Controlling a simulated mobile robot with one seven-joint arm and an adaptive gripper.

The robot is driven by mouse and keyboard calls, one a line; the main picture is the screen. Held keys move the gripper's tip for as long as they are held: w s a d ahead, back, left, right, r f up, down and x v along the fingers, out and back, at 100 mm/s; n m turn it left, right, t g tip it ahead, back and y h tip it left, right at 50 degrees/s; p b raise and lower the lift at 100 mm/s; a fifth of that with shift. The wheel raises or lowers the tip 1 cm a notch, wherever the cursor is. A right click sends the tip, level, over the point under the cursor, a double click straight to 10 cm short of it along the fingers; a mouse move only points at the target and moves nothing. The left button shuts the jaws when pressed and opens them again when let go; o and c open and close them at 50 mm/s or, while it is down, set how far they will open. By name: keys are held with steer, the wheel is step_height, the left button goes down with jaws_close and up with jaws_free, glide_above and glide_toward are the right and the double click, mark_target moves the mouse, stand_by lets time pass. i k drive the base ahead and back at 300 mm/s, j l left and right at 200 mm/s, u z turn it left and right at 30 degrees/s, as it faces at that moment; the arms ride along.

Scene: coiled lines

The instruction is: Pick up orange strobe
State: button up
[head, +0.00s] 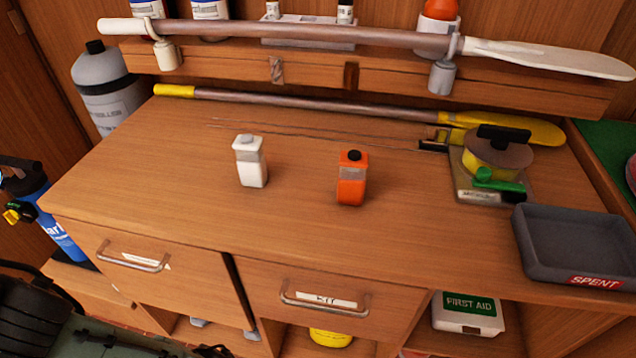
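The orange strobe (351,188) stands upright on the wooden counter (200,210), near its middle. It has an orange body, a pale clear band and a black knob on top. A similar white strobe (251,165) stands to its left, with a clear gap between them. My gripper is not in view.
A grey tray marked SPENT (535,265) sits at the counter's right edge. A winch-like device (490,165) with a green handle stands behind it. A yellow paddle (320,103) lies along the back; a white paddle (390,40) hangs above. Counter around the strobes is clear.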

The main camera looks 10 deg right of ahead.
mark_target(351, 189)
steer(key=j, duration=0.6)
steer(key=k+j, duration=0.1)
steer(key=j, duration=0.5)
steer(key=j+z, duration=0.4)
steer(key=k+j+z, duration=0.15)
steer(key=z, duration=0.3)
steer(key=j+z, duration=0.1)
steer(key=z, duration=0.8)
